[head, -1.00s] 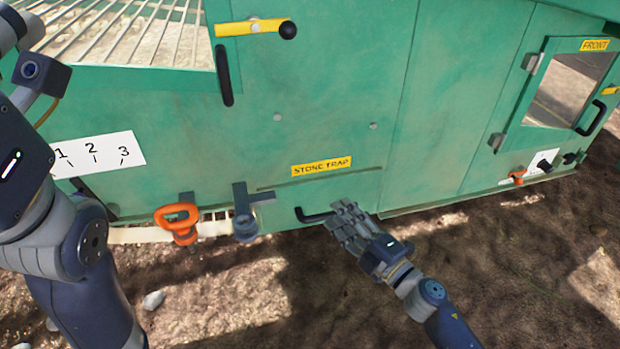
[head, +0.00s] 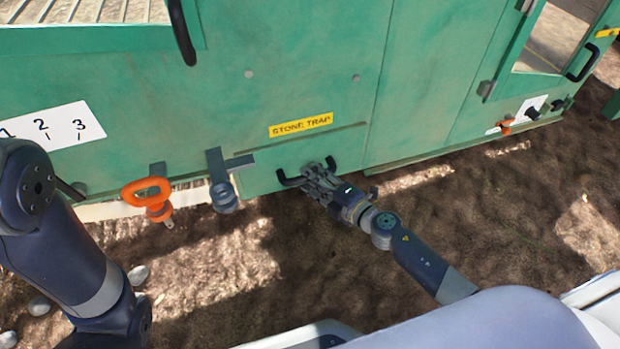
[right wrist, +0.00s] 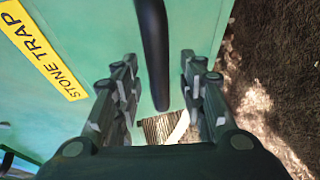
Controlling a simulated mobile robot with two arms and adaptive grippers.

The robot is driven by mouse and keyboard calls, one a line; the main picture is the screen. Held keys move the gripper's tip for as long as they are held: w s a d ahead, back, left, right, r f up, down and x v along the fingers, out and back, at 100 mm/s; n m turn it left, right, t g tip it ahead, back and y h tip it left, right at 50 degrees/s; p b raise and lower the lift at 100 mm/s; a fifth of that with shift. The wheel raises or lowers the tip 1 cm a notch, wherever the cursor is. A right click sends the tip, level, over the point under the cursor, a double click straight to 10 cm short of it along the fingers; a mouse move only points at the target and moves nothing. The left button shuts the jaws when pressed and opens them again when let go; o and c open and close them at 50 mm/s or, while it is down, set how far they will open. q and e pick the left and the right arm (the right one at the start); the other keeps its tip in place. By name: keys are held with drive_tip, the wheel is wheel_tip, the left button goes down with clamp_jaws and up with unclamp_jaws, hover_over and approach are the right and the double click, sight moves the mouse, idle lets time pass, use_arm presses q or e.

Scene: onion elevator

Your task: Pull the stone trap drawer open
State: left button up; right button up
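The stone trap drawer (head: 258,178) is a green panel low on the green machine, under the yellow STONE TRAP label (head: 301,125). It looks flush with the machine. Its black bar handle (head: 289,181) shows left of my right gripper's fingers, which cover part of it. My right gripper (head: 318,178) is at the handle. In the right wrist view the handle (right wrist: 155,50) runs between the two open rows of fingers (right wrist: 160,92), with a gap on each side. My left arm shows at the left, but its gripper is out of view.
An orange handle (head: 147,192) and a dark latch-like fitting (head: 223,187) are left of the drawer. A numbered white plate (head: 55,126) is at the left. A door with a window (head: 560,38) is at the right. The dirt ground before the drawer is clear apart from stones at the left.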

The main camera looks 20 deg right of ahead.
drive_tip(key=shift+x, duration=0.8)
drive_tip(key=shift+c, duration=0.3)
clamp_jaws()
drive_tip(key=shift+s, duration=0.1)
